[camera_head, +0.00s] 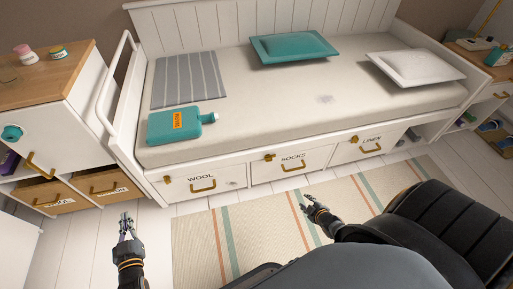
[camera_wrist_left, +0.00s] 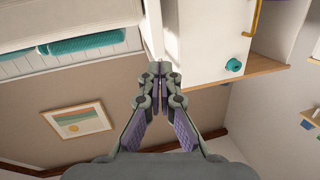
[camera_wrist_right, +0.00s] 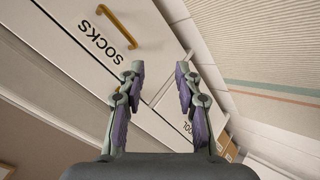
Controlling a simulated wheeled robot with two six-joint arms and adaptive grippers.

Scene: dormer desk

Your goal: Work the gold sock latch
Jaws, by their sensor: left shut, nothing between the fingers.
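The white socks drawer (camera_head: 315,165) is in the middle of the bed's front, marked SOCKS. Its small gold latch (camera_head: 269,157) sits at the upper left of that front, left of the label. The drawer's gold handle (camera_head: 293,167) is below the label and also shows in the right wrist view (camera_wrist_right: 117,27). My right gripper (camera_head: 308,198) is open and empty, in front of the drawers and apart from the latch. In the right wrist view its fingers (camera_wrist_right: 160,75) cover part of the drawer fronts. My left gripper (camera_head: 125,218) is shut and empty at the lower left.
The wool drawer (camera_head: 225,180) and linen drawer (camera_head: 345,153) flank the socks drawer, each with its own gold latch and handle. A striped rug (camera_head: 260,225) lies in front. A white cabinet (camera_head: 60,125) stands left. My dark body fills the lower right.

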